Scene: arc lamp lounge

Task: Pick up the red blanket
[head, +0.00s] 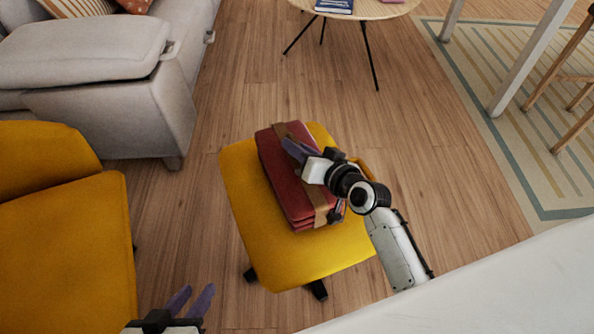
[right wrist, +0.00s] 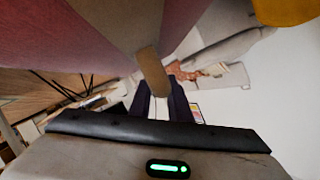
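The red blanket (head: 285,180) lies folded on a yellow padded seat (head: 245,215) in the head view, with a brown strap (head: 318,200) around it. My right gripper (head: 294,151) is over the blanket's upper right part, and its arm hides part of the blanket. In the right wrist view, the blanket (right wrist: 50,35) is close at the top left. The strap (right wrist: 150,66) overlaps the tips of my right fingers (right wrist: 160,98), which are close together; whether they hold anything is unclear. My left gripper (head: 192,300) is open and empty at the bottom left, away from the blanket.
A yellow armchair (head: 60,240) stands at the left and a grey sofa (head: 110,110) behind it. A round wooden table (head: 375,10) is at the back. A white surface (head: 510,290) fills the lower right. Wooden floor (head: 240,90) is clear behind the seat.

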